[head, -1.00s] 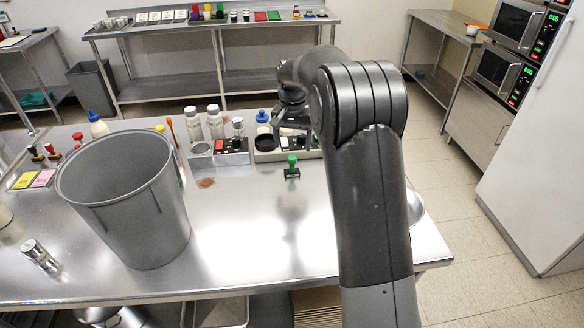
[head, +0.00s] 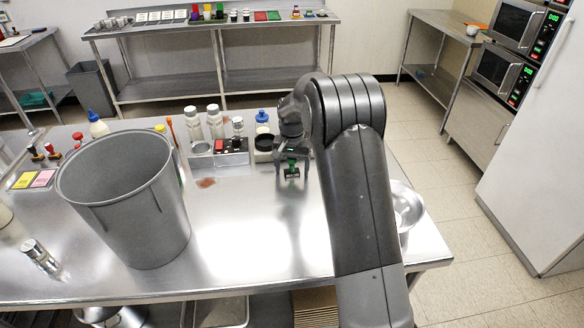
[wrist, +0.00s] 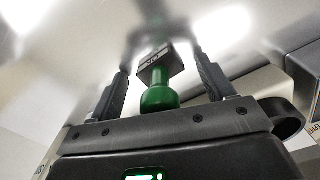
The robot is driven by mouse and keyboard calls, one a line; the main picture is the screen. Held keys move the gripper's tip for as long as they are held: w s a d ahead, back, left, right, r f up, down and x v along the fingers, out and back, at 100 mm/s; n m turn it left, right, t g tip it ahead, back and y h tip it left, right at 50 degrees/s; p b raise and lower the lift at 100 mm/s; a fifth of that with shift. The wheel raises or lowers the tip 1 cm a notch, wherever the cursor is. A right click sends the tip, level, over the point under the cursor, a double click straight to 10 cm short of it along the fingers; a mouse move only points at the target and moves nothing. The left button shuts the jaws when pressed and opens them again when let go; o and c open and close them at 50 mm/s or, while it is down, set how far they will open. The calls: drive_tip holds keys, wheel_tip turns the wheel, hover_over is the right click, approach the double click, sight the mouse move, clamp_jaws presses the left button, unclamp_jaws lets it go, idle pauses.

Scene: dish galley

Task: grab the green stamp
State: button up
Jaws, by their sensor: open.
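The green stamp (head: 291,171) stands upright on the steel table (head: 255,235), with a green knob handle and a dark base. My gripper (head: 291,168) is at the stamp, pointing down, with a finger on either side of it. In the wrist view the stamp's green handle (wrist: 160,97) lies between the two open fingers of my gripper (wrist: 166,80). A gap shows between the handle and each finger. The stamp's dark base is further out, near the table surface.
A large grey bin (head: 135,205) stands on the table to the left. Behind the stamp are a dark tray with small items (head: 232,158), white-topped shakers (head: 215,122) and a blue-capped bottle (head: 262,127). A metal bowl (head: 405,205) is at the right, partly behind my arm.

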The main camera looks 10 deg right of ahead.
drive_tip(key=shift+c, duration=0.4)
drive_tip(key=c, duration=0.9)
drive_tip(key=shift+c, duration=0.2)
